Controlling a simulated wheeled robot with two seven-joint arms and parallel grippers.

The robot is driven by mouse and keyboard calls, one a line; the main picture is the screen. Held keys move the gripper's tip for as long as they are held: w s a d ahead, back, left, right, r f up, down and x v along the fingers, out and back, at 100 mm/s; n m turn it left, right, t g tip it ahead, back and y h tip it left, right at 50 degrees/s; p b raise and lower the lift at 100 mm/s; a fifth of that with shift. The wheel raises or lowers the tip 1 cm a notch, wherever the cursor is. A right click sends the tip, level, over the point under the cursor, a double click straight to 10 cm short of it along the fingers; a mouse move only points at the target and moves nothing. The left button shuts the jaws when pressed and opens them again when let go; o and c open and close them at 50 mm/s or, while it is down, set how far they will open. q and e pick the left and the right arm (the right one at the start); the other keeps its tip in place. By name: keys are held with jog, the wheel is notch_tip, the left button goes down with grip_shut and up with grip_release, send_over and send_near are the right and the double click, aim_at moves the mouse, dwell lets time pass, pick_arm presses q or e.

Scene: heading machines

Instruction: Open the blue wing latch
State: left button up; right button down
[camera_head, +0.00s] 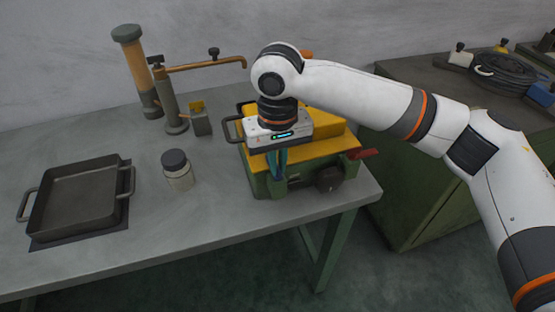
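A small machine with a green body (302,183) and a yellow top (325,148) stands near the right end of the grey table. My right gripper (278,166) hangs over its front left part, pointing down. A narrow blue-teal piece (279,160) shows below the gripper's white body, at the machine's front; it looks like the blue wing latch, but it is small and hard to separate from the fingers. I cannot tell whether the fingers touch it or are closed. My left gripper is not in view.
A black knob (328,179) and a red handle (364,153) stick out from the machine. A lidded jar (177,170), a metal pan (76,197) and a pump with an orange cylinder (134,70) stand to the left. A green cabinet (415,185) stands right.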

dwell(0.3)
jog(key=shift+s+n+p, duration=0.1)
jog(key=shift+n+p, duration=0.2)
jog(key=shift+p, duration=0.35)
jog(key=n+p, duration=0.9)
jog(key=p, duration=0.4)
jog(key=shift+s+n, duration=0.1)
jog(key=shift+n, duration=0.3)
jog(key=n+p, duration=0.2)
jog(key=n, duration=0.1)
jog(key=shift+f+n, duration=0.1)
jog(key=shift+n, duration=0.2)
jog(key=shift+f+n+p, duration=0.15)
jog(key=shift+n+p, duration=0.95)
jog(key=shift+n, duration=0.8)
jog(key=c, duration=1.6)
grip_release()
